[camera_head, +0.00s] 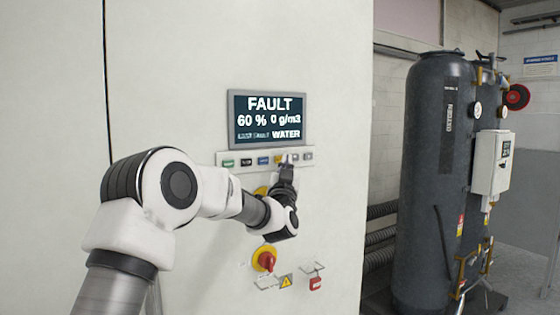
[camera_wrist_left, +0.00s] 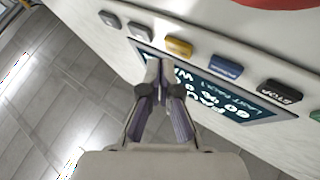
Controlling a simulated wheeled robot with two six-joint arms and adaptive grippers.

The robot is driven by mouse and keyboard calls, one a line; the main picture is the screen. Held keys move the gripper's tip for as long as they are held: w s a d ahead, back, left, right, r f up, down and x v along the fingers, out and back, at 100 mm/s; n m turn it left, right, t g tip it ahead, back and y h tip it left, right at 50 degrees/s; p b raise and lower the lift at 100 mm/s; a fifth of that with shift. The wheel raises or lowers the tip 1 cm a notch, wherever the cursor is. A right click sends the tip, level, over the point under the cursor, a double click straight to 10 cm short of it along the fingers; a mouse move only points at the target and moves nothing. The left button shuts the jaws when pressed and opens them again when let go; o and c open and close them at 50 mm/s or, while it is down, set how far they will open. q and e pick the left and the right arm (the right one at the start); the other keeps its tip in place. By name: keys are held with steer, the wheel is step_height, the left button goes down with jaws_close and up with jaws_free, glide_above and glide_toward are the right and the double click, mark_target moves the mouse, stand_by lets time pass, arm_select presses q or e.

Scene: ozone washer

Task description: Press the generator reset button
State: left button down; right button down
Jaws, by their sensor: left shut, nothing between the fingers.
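A panel strip (camera_head: 221,158) of small buttons sits below the display on the pale cabinet. In the wrist view a yellow button (camera_wrist_left: 178,47) lies between a grey button (camera_wrist_left: 142,30) and a blue button (camera_wrist_left: 226,67). No legible label shows which one is the generator reset button. My left gripper (camera_head: 286,163) is shut and empty, its tips at the strip around the yellow and nearer grey buttons. In the left wrist view its fingers (camera_wrist_left: 158,66) point toward the gap between these two; contact cannot be told. My right gripper is out of view.
The display (camera_head: 267,118) reads FAULT, 60 %, 0 g/m3 and WATER. A black STOP button (camera_wrist_left: 281,92) is beside the blue one. A red knob on yellow (camera_head: 264,260) sits lower on the cabinet. Dark tanks (camera_head: 436,180) stand at right.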

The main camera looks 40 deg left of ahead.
arm_select(q)
steer(key=shift+a, duration=0.15)
stand_by(0.7)
steer(key=shift+w+a, duration=0.15)
steer(key=shift+a, duration=0.1)
steer(key=shift+w+a, duration=0.15)
steer(key=shift+a, duration=0.15)
stand_by(0.6)
stand_by(0.3)
steer(key=shift+d+b, duration=0.4)
steer(key=shift+b, duration=0.05)
steer(key=shift+s+d, duration=0.3)
steer(key=shift+d, duration=0.05)
